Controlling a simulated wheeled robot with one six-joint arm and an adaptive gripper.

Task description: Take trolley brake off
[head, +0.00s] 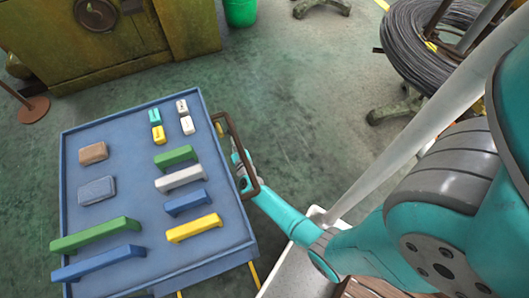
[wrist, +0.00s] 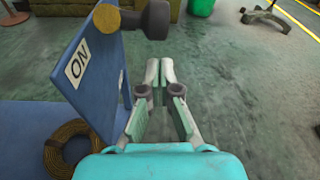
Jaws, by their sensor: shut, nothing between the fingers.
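The blue trolley (head: 133,215) stands at the left in the head view, with a dark brown push handle (head: 236,140) on its right side. In the wrist view its side panel (wrist: 97,100) carries a white label reading "ON" (wrist: 77,65). Above the label is a yellow round hub (wrist: 107,18) joined to a dark grey knob (wrist: 154,19), apparently the brake lever. My gripper (wrist: 160,68) is shut and empty, its fingertips just below the knob in the picture. I cannot tell whether they touch it. In the head view my gripper (head: 239,160) is beside the trolley, partly hidden by the handle.
Several coloured blocks, such as a green bar (head: 95,233), lie on the trolley top. A brown cable coil (wrist: 68,141) lies on a blue surface low down. A green-yellow machine (head: 110,45) and green bin (head: 240,12) stand behind. A wire coil (head: 415,45) is upper right. Floor between is clear.

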